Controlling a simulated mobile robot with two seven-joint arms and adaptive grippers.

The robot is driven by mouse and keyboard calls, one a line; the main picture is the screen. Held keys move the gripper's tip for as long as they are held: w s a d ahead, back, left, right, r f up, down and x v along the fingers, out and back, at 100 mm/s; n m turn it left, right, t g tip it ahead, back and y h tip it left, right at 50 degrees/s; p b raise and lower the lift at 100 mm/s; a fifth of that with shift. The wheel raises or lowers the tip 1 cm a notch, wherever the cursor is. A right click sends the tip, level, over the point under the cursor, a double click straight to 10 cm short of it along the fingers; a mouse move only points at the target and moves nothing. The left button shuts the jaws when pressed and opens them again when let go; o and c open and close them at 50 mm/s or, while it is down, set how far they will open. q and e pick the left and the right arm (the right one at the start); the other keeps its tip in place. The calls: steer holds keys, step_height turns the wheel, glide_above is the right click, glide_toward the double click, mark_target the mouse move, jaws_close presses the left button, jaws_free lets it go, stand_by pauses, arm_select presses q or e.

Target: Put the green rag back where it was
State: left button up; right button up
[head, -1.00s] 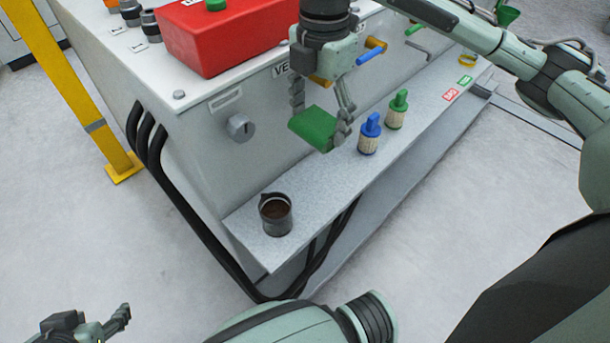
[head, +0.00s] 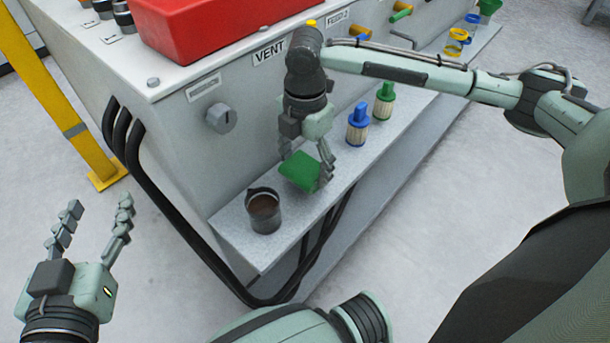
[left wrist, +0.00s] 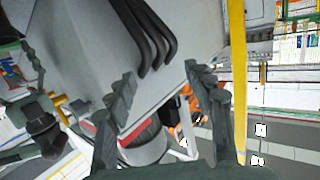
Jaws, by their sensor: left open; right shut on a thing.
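The green rag (head: 301,171) is held in my right gripper (head: 308,168), just above or at the grey shelf (head: 240,235). I cannot tell whether the rag touches the shelf. It is between a dark cup (head: 263,211) on its left and a blue-topped bottle (head: 358,125) on its right. My left gripper (head: 98,215) is open and empty, over the floor left of the cabinet. Its fingers also show in the left wrist view (left wrist: 155,85), apart with nothing between them.
A green-topped bottle (head: 384,101) stands beyond the blue one. A red box (head: 215,25) sits on the cabinet top. Black cables (head: 170,200) run down the cabinet's left side. A yellow post (head: 60,100) stands at the left. The shelf's front edge is free.

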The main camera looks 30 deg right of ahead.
mark_target(305, 168)
step_height(305, 168, down, 4)
steer(key=shift+r+b, duration=0.25)
steer(key=shift+b, duration=0.05)
arm_select(q)
steer(key=r, duration=0.1)
steer(key=d+r+t+h, duration=0.1)
steer(key=d+r+t, duration=0.1)
steer(key=r, duration=0.1)
steer(key=shift+r, duration=0.1)
arm_select(e)
steer(key=shift+f, duration=0.15)
arm_select(q)
steer(key=shift+a+f, duration=0.15)
steer(key=shift+f, duration=0.25)
arm_select(e)
steer(key=o, duration=1.2)
